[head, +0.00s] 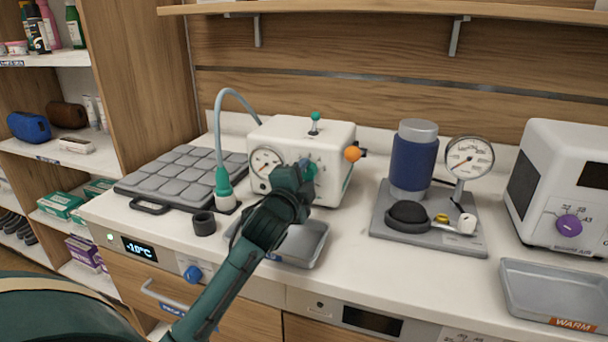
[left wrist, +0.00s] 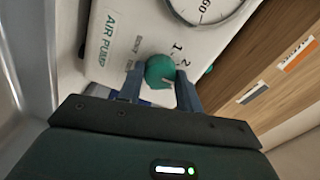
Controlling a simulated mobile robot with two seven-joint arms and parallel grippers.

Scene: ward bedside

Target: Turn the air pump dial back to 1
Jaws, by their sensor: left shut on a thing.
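The air pump (head: 335,140) is a white box with a gauge on its front, at the back middle of the counter in the head view. Its green dial (left wrist: 160,70) shows in the left wrist view, below the printed numbers 1 and 2 and beside the "AIR PUMP" label. A pale pointer mark shows on the dial; I cannot tell exactly which number it points to. My left gripper (head: 303,172) is at the pump's front, and in the left wrist view its fingers (left wrist: 158,88) are shut on the dial from both sides. My right gripper is not in view.
A grey padded mat (head: 180,172) lies left of the pump, with a hose connector (head: 223,184) beside it. A metal tray (head: 305,248) lies under my left arm. A blue cylinder (head: 413,165) and gauge stand right, then a white warmer box (head: 560,190). Bare counter shows in front.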

